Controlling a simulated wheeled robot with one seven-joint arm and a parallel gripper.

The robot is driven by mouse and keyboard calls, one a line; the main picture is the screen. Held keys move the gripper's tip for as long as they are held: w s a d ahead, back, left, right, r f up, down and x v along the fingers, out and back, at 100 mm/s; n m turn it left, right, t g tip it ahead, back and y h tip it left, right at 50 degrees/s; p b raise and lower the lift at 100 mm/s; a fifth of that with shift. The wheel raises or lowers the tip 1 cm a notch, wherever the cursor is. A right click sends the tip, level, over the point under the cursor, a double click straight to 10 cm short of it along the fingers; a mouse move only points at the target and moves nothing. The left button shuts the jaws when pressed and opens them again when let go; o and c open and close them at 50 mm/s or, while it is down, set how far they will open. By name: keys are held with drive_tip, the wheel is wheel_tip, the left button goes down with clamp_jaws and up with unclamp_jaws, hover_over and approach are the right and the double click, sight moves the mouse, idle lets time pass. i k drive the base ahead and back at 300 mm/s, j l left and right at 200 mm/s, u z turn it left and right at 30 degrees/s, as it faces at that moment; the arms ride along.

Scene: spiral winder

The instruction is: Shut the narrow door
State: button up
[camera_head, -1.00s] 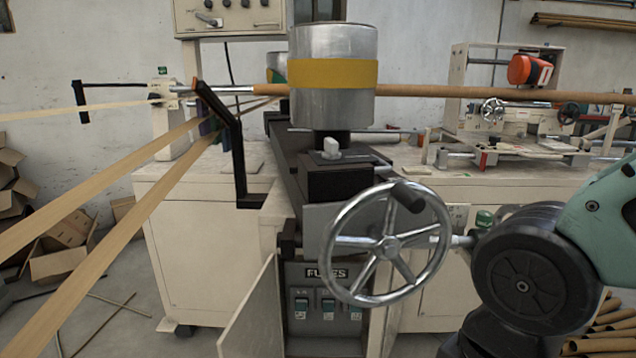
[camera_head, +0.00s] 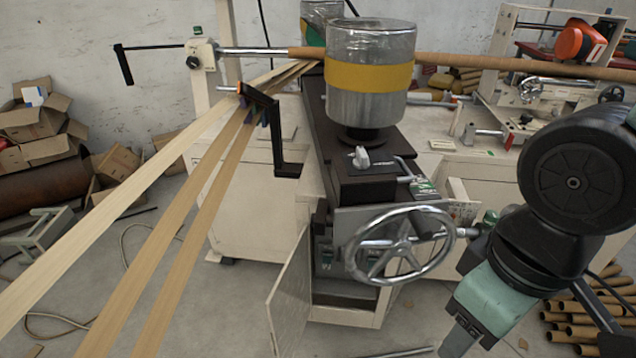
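The narrow door (camera_head: 288,292) is a pale, tall panel at the lower middle. It stands open, swung out to the left and toward me from the cabinet (camera_head: 345,316) under the winder. The cabinet's opening shows beside it, with dark fuse switches inside, partly hidden by the handwheel. My arm comes in at the right and bends down toward the bottom edge, right of the handwheel and well apart from the door.
A metal handwheel (camera_head: 399,245) juts out above the cabinet opening, between the door and my arm. Paper strips (camera_head: 180,255) cross the left side. Cardboard tubes (camera_head: 590,320) lie at the lower right. The floor before the door looks mostly clear.

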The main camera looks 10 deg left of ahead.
sight(288, 304)
drive_tip(key=i+j+z, duration=0.1)
drive_tip(key=j+z, duration=0.2)
drive_tip(key=j, duration=1.05)
drive_tip(key=j+z, duration=0.25)
drive_tip(key=j, duration=1.1)
drive_tip(key=k+j+u, duration=0.25)
drive_tip(key=u, duration=0.2)
drive_tip(key=k, duration=0.1)
